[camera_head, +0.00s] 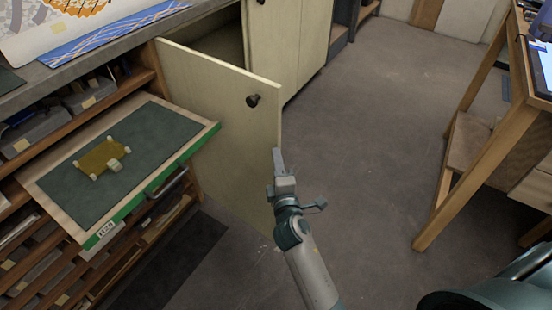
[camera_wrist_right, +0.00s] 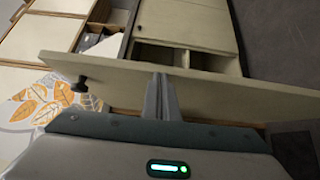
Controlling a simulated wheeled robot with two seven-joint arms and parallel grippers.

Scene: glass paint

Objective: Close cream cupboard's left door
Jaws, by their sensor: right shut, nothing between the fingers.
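The cream cupboard's left door (camera_head: 215,110) stands open, swung out from the cupboard, with a dark round knob (camera_head: 253,100) near its free edge. My right gripper (camera_head: 278,158) is shut and empty at the door's free edge, below the knob. In the right wrist view the fingers (camera_wrist_right: 163,95) point at the door (camera_wrist_right: 240,95), and the knob (camera_wrist_right: 80,85) lies to their left. I cannot tell whether the fingertips touch the door. The open interior (camera_wrist_right: 190,57) shows behind it. The cupboard's right door (camera_head: 272,45) is closed. My left gripper is not in view.
A pulled-out drawer tray (camera_head: 60,195) with a green front edge juts out left of the door. A grey worktop (camera_head: 50,72) with a patterned sheet is above it. A wooden table (camera_head: 470,150) stands at the right. The floor (camera_head: 370,130) between is clear.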

